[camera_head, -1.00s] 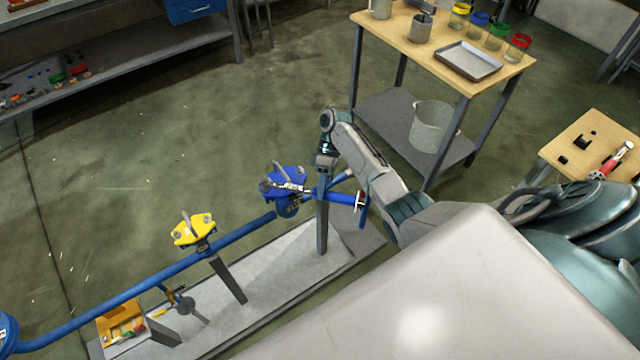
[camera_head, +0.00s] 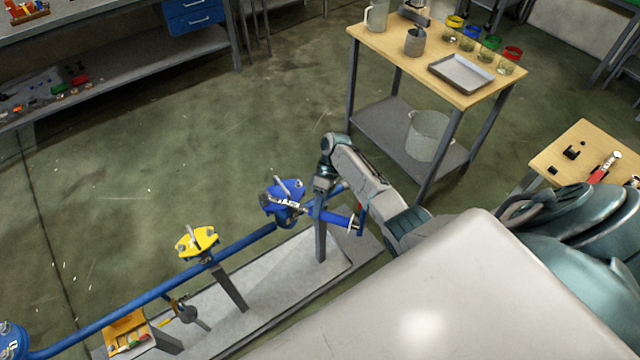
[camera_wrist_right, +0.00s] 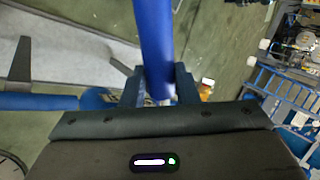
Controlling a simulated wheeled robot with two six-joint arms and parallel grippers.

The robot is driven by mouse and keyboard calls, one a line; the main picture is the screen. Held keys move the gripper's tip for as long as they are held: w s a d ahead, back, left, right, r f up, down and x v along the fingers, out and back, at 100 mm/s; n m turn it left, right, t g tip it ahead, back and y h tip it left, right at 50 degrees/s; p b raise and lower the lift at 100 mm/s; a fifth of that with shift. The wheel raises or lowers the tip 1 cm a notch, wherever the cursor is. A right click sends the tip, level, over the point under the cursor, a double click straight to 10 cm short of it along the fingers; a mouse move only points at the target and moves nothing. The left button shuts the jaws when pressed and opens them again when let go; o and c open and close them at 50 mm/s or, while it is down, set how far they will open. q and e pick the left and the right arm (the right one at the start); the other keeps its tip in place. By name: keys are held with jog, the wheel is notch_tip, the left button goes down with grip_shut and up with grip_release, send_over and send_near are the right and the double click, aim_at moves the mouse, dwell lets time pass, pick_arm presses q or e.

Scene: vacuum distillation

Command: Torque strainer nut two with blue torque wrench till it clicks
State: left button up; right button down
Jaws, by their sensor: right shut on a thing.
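The blue torque wrench (camera_head: 335,218) lies across the top of the blue strainer (camera_head: 284,203), its silver head end over the strainer's cover. Its blue handle points right and slightly down. Whether the head is seated on a nut is too small to tell. My right gripper (camera_head: 317,204) comes down from above and is shut on the handle. In the right wrist view, the blue handle (camera_wrist_right: 153,45) stands between the two dark fingers (camera_wrist_right: 157,85). The yellow-covered strainer (camera_head: 197,242) sits further left on the blue pipe. My left gripper is not in view.
The blue pipe (camera_head: 120,299) runs along a grey base (camera_head: 285,272) on metal posts. An orange box (camera_head: 124,331) stands at lower left. A wooden cart (camera_head: 405,60) with a tray and jars is at the back; a small wooden table (camera_head: 560,146) is at right.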

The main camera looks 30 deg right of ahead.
jog(key=shift+s+a+r, duration=0.1)
jog(key=shift+s+a, duration=0.05)
jog(key=shift+a, duration=0.1)
jog(key=shift+s+a+r+m+p, duration=0.15)
jog(key=shift+s+a+m+p, duration=0.2)
jog(key=shift+p, duration=0.5)
jog(key=shift+s+a+m+t+y+p, duration=0.15)
jog(key=shift+a+m+t+y+p, duration=0.2)
jog(key=shift+p, duration=0.45)
jog(key=shift+s+a+m+t, duration=0.35)
jog(key=shift+a+m, duration=0.15)
jog(key=shift+a, duration=0.1)
jog(key=shift+w+d+f+b, duration=0.1)
jog(key=shift+f+b, duration=0.1)
jog(key=shift+b, duration=0.1)
